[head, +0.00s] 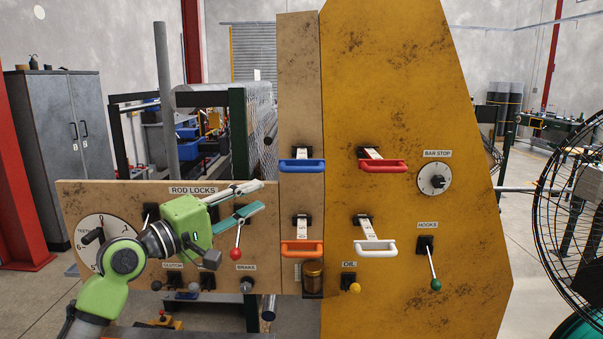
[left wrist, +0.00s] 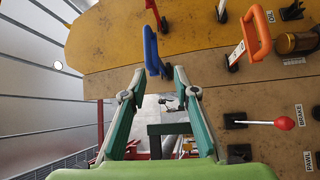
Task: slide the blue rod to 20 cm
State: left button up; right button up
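The blue rod's handle (head: 302,166) is at the upper left of the four coloured pull handles. A short pale strip shows between it and its black mount; its scale is too small to read. In the left wrist view the blue handle (left wrist: 151,48) lies just beyond the fingertips, near the middle. My left gripper (head: 263,196) is open and empty, left of and below the blue handle in the head view, in front of the rod locks board. In the left wrist view the fingers (left wrist: 159,78) are spread, apart from the handle. My right gripper is not in view.
An orange handle (head: 302,248) sits below the blue one. Red (head: 382,166) and white (head: 375,246) handles are to the right on the yellow panel (head: 420,80). A red-knobbed lever (head: 237,252) stands out just below my left gripper. A fan cage (head: 575,215) is far right.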

aim_at(297, 171)
pick_arm(q)
jog(key=shift+g+h, duration=0.3)
jog(key=shift+h, duration=0.2)
jog(key=p+x, duration=0.1)
jog(key=x, duration=0.3)
jog(key=r+p+x, duration=0.1)
jog(key=x, duration=0.3)
jog(key=s+r+p+x, duration=0.1)
jog(key=p+x, duration=0.1)
jog(key=x, duration=0.2)
jog(key=shift+w+d+r, duration=0.15)
jog(key=shift+w+d, duration=0.05)
jog(key=shift+d, duration=0.25)
jog(key=shift+w+d, duration=0.45)
jog(key=shift+d, duration=0.05)
jog(key=shift+c, duration=0.4)
grip_shut()
